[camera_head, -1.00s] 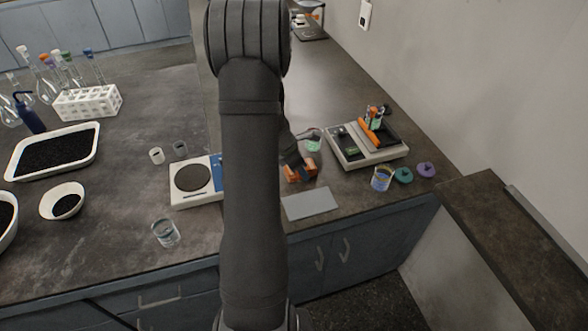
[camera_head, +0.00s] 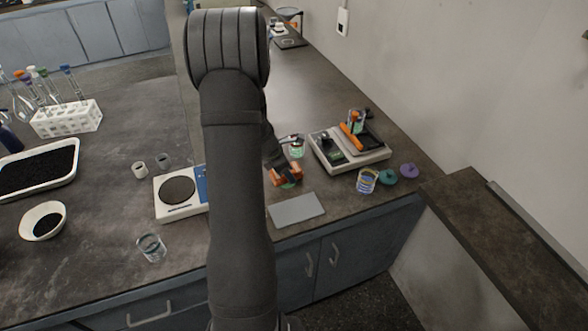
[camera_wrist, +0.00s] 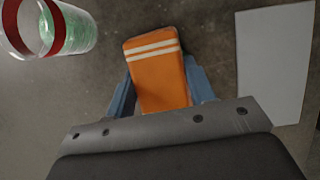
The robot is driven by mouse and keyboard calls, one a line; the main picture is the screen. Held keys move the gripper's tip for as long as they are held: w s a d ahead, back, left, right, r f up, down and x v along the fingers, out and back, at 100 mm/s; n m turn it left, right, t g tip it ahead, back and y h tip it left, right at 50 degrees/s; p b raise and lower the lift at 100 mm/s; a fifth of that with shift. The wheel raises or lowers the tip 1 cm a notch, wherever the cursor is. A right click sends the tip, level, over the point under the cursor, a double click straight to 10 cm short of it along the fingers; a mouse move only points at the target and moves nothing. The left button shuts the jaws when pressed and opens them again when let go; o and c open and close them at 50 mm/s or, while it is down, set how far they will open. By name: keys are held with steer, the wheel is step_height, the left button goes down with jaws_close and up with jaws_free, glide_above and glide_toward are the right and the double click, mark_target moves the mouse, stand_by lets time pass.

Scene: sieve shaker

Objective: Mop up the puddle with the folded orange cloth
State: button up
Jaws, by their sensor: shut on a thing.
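The folded orange cloth (camera_wrist: 156,75) with two white stripes is between the blue fingers of my gripper (camera_wrist: 158,92) in the wrist view. My gripper is shut on it. In the head view the cloth (camera_head: 290,174) and my gripper (camera_head: 277,168) are low over the counter, just behind a grey flat sheet. A small green patch (camera_head: 288,185) shows at the cloth's near edge; it may be the puddle, mostly hidden by the cloth. I cannot tell whether the cloth touches the counter.
A beaker with green contents (camera_head: 296,149) stands close behind the cloth. The grey sheet (camera_head: 297,209) lies in front. A device with an orange bar (camera_head: 376,161) and a glass beaker (camera_head: 367,182) stand to the right, a balance (camera_head: 168,213) to the left.

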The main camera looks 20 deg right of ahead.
mark_target(301, 170)
steer(key=a, duration=0.4)
steer(key=shift+w+a, duration=0.2)
steer(key=shift+w, duration=0.1)
steer(key=shift+s+d, duration=0.2)
steer(key=shift+d, duration=0.6)
steer(key=shift+s+d+r, duration=0.15)
steer(key=shift+d+r, duration=0.05)
steer(key=shift+d, duration=0.15)
steer(key=d, duration=0.2)
steer(key=s+d, duration=0.1)
steer(key=d, duration=0.3)
steer(key=shift+s+d+f, duration=0.1)
steer(key=shift+s+d, duration=0.2)
steer(key=shift+a, duration=0.15)
steer(key=a, duration=0.4)
steer(key=shift+w+a+f, duration=0.2)
steer(key=shift+w+f, duration=0.05)
steer(key=shift+w, duration=0.05)
steer(key=a, duration=0.4)
steer(key=shift+w+a+r, duration=0.1)
steer(key=shift+w, duration=0.15)
steer(key=shift+r, duration=3.95)
